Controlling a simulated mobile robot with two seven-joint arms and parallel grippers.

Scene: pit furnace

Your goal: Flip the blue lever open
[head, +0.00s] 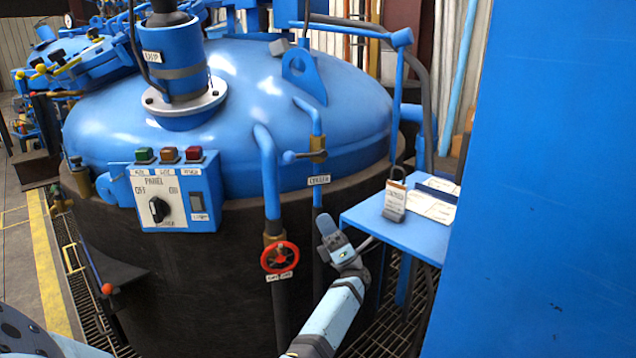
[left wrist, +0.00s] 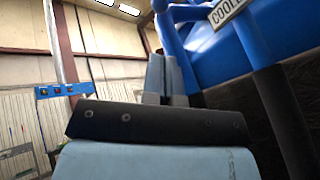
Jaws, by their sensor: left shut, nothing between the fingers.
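A short blue-grey lever (head: 298,156) with a rounded end sticks out to the left of a brass valve (head: 318,149). It lies roughly level, across the thin blue pipe above a label that seems to read COOLER (head: 318,180). My left gripper (head: 327,228) is shut and empty, below that label and in front of the dark furnace wall, apart from the lever. In the left wrist view its closed fingers (left wrist: 165,76) point up, left of the pipe and its label (left wrist: 226,10). The lever does not show there. My right gripper is not in view.
A red handwheel (head: 280,257) sits on a pipe just left of my gripper. A blue shelf (head: 400,232) with a padlock-like tag (head: 395,200) and papers stands to its right. A button panel (head: 172,198) is on the furnace at left. A large blue wall (head: 560,180) blocks the right.

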